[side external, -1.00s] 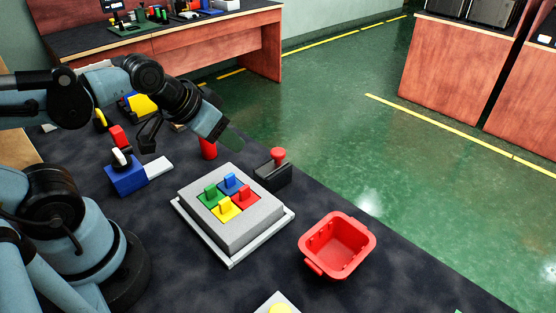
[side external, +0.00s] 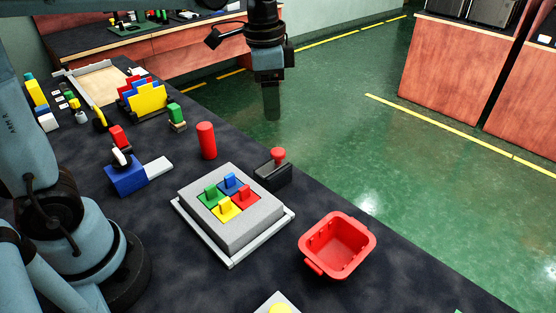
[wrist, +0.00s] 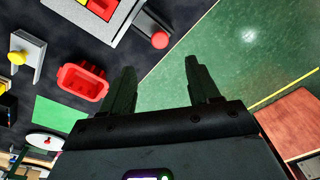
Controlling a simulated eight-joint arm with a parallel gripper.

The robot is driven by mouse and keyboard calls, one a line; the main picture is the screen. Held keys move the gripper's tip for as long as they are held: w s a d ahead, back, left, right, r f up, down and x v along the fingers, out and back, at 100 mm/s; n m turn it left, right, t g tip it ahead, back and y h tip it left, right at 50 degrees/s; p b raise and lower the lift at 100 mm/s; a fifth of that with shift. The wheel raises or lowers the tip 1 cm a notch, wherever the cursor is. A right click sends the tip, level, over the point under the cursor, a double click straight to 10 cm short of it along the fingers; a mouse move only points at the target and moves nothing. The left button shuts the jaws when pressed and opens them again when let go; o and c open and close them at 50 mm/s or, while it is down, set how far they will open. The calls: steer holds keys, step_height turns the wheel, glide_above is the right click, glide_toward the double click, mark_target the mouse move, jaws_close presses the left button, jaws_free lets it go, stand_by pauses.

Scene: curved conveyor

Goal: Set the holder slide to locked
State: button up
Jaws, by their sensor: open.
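A dark block with a red knob on top (side external: 272,173) stands at the right edge of the grey holder (side external: 250,240). The holder carries green, blue, red and yellow tabbed pieces. Which part is the holder slide, I cannot tell for sure. In the wrist view the red knob (wrist: 160,40) shows ahead of my fingers, and the holder (wrist: 106,27) lies at the top. My gripper (side external: 271,108) is open and empty. It hangs pointing down, high above and beyond the knob in the side view; its two fingers (wrist: 160,82) also show apart in the wrist view.
A red bin (side external: 318,264) stands right of the holder. A red cylinder (side external: 207,140) and a blue block with a white bar (side external: 126,178) stand behind and left. Green floor (side external: 400,150) lies beyond the table edge.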

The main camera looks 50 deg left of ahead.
mark_target(278, 151)
steer(key=shift+m+g, duration=0.5)
steer(key=shift+m, duration=0.1)
steer(key=f, duration=0.4)
steer(key=w+f, duration=0.1)
steer(key=f, duration=0.7)
steer(key=shift+w+d+f, duration=0.1)
steer(key=shift+w+d, duration=0.15)
jaws_close()
